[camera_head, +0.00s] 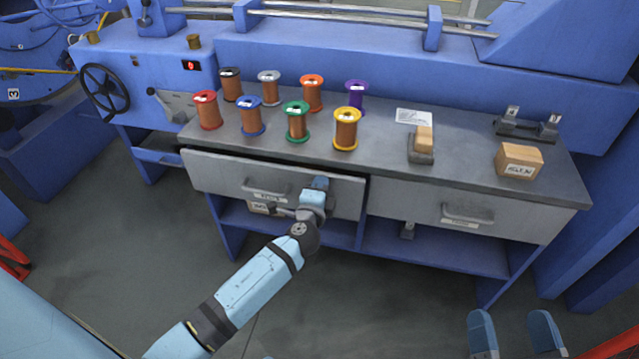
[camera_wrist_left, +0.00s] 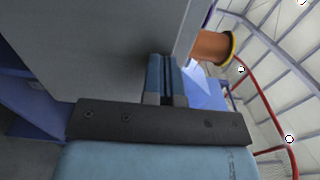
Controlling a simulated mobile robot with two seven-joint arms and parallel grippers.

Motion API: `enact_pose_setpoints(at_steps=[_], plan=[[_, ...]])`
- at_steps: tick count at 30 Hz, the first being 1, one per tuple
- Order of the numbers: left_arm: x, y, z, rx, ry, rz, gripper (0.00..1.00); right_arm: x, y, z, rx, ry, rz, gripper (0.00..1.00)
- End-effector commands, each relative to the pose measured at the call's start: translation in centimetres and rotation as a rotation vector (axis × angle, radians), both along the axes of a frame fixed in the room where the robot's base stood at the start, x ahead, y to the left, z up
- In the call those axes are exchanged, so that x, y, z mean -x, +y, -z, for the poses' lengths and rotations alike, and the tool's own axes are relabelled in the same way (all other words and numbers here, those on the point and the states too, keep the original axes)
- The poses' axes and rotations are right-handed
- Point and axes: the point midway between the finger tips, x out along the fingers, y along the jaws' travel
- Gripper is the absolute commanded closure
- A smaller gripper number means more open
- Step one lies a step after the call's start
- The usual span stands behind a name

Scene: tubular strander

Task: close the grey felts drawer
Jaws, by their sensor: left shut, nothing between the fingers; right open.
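The bench has two grey drawers; their labels are too small to read. The left drawer (camera_head: 225,175) stands slightly out, with a dark gap along its top edge under the worktop. The right drawer (camera_head: 410,200) looks flush. My left gripper (camera_head: 319,184) is shut and empty, at the right part of the left drawer's front, right of its handle (camera_head: 266,189). In the left wrist view, my shut fingers (camera_wrist_left: 166,80) point at the grey drawer front (camera_wrist_left: 110,50), close to it; contact is unclear. My right gripper (camera_head: 511,335) is open and empty at the bottom right, away from the bench.
Several wire spools, including a yellow-rimmed one (camera_head: 346,129), stand on the worktop (camera_head: 380,150). A cardboard box (camera_head: 519,161) and a block on a grey base (camera_head: 421,157) are farther right. A blue shelf (camera_head: 430,252) lies below the drawers. The floor in front is clear.

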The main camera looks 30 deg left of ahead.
Motion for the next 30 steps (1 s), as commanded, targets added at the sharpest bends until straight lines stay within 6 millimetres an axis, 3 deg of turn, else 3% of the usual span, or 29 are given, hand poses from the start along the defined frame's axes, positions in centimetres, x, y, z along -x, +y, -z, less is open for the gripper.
enact_pose_setpoints(at_steps=[10,19,30], plan=[[-0.4,0.1,0.1,-0.001,0.0,0.0,1.0,-0.1,0.0,0.0,0.0,-0.004,0.0,0.11],[-4.1,1.0,0.1,0.0,0.0,0.0,1.0,-0.1,0.3,-0.6,-0.027,-0.039,-0.012,0.11],[-4.3,1.2,-0.3,-0.001,-0.005,-0.002,1.0,0.2,0.5,-1.1,-0.034,-0.047,-0.018,0.11]])
